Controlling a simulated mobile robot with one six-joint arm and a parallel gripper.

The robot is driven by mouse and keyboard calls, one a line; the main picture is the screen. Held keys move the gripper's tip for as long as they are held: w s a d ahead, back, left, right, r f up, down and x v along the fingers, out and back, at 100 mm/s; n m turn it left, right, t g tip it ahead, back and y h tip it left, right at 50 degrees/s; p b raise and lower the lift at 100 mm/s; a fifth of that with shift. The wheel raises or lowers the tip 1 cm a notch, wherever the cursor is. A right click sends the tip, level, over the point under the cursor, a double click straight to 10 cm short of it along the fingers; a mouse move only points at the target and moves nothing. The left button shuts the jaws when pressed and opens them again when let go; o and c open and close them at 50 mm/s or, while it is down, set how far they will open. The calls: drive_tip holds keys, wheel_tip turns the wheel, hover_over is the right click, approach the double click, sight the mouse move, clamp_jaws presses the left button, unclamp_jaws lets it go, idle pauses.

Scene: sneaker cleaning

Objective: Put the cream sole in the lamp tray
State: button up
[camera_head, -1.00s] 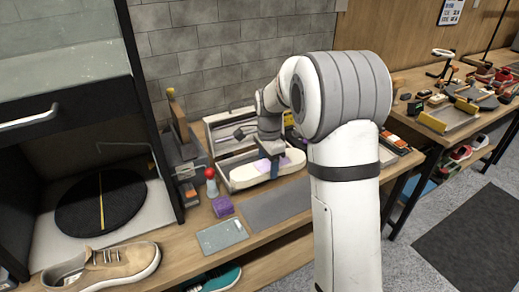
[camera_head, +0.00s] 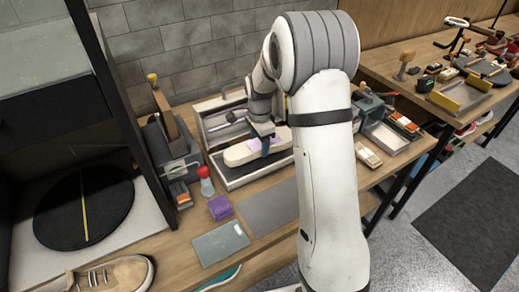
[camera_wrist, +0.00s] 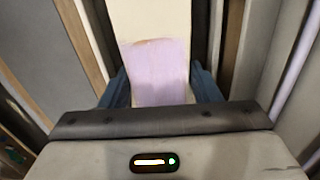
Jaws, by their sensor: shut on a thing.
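The cream sole (camera_head: 240,154) lies level within the outline of the lamp tray (camera_head: 238,182), whose front rim shows in front of it. I cannot tell whether it touches the tray floor. In the wrist view, the blue fingers of my gripper (camera_wrist: 160,88) stand on both sides of the sole (camera_wrist: 155,20). A lavender patch (camera_wrist: 157,70) covers the sole between them. My arm hides the tray's right end.
A purple block (camera_head: 220,207), a red-topped bottle (camera_head: 206,182) and a grey plate (camera_head: 220,243) stand left and in front of the tray. A grey mat (camera_head: 268,205) lies bare before it. A black turntable (camera_head: 60,215) is in the cabinet at left.

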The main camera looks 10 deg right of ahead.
sight(259, 150)
drive_tip(key=shift+f, duration=1.75)
drive_tip(key=shift+f, duration=0.15)
drive_tip(key=o, duration=1.1)
wheel_tip(259, 150, up, 12)
drive_tip(key=shift+s+r+b, duration=0.1)
drive_tip(key=shift+b, duration=0.25)
drive_tip(key=s+r+n+t, duration=0.1)
drive_tip(key=s+r+n, duration=0.1)
drive_tip(key=s+n, duration=0.3)
drive_tip(key=s+r+n+t, duration=0.1)
drive_tip(key=s+n, duration=0.4)
drive_tip(key=s, duration=0.9)
drive_tip(key=s+r+n, duration=0.2)
drive_tip(key=s+n, duration=0.3)
drive_tip(key=s, duration=0.4)
drive_tip(key=shift+s+d+r+t, duration=0.2)
drive_tip(key=shift+s+r+t, duration=0.05)
drive_tip(key=shift+r+t, duration=0.15)
